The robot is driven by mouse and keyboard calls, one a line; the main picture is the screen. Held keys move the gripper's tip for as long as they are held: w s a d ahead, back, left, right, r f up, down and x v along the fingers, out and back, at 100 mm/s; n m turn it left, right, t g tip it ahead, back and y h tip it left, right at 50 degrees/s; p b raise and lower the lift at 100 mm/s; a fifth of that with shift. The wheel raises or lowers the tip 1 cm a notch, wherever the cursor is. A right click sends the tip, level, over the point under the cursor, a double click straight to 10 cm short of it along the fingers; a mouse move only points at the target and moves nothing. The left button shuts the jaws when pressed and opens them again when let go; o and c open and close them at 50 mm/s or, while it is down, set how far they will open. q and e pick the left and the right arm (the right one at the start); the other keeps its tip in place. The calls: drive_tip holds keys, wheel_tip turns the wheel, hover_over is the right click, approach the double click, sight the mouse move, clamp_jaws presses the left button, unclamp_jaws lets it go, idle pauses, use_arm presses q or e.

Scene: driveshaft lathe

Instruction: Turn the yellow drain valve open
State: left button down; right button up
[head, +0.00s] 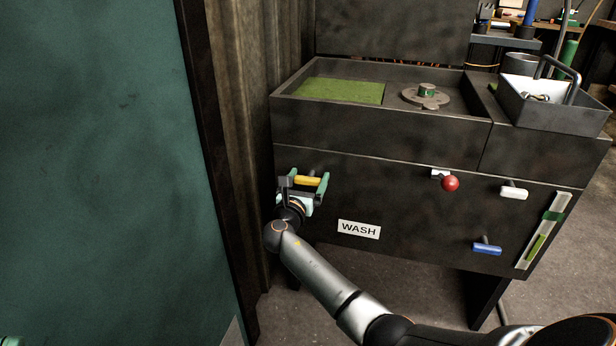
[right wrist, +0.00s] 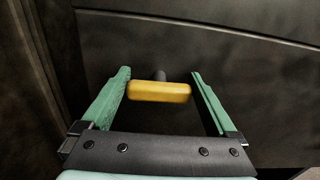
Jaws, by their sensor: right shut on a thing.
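The yellow drain valve (head: 307,181) is a short bar handle on a stem at the left of the wash station's dark front panel. The bar lies about level in the head view, and it also shows in the right wrist view (right wrist: 159,92). My right gripper (head: 304,177) is shut on the bar, with one green finger at each end, as the right wrist view shows (right wrist: 161,76). A small green piece at the bottom left corner of the head view looks like part of my left gripper (head: 10,341); its jaws are cut off.
The front panel also carries a red knob (head: 450,184), a white handle (head: 514,193), a blue handle (head: 487,248) and a WASH label (head: 359,229). A basin (head: 290,112) is above, with a grey basket (head: 560,112) at right. A teal panel (head: 95,150) stands close at left.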

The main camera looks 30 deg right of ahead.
drive_tip(key=n+p, duration=0.2)
drive_tip(key=p, duration=0.1)
drive_tip(key=n+p, duration=0.3)
drive_tip(key=p, duration=0.1)
drive_tip(key=shift+w+a+r, duration=0.1)
drive_tip(key=shift+r, duration=0.1)
drive_tip(key=n+p, duration=0.2)
drive_tip(key=n, duration=0.1)
drive_tip(key=shift+f, duration=0.15)
drive_tip(key=shift+w+a+f+n+p, duration=0.1)
drive_tip(key=shift+n+p, duration=0.45)
drive_tip(key=shift+n, duration=1.25)
use_arm(q)
wheel_tip(320, 180, up, 13)
drive_tip(key=a+p, duration=0.1)
drive_tip(key=shift+s+a+f+m+t, duration=0.2)
drive_tip(key=shift+s+m+t, duration=0.1)
drive_tip(key=shift+t, duration=0.1)
use_arm(e)
drive_tip(key=n, duration=0.5)
drive_tip(key=shift+f+n, duration=0.4)
use_arm(q)
drive_tip(key=shift+r, duration=0.1)
use_arm(e)
drive_tip(key=o, duration=1)
drive_tip(key=shift+a, duration=0.1)
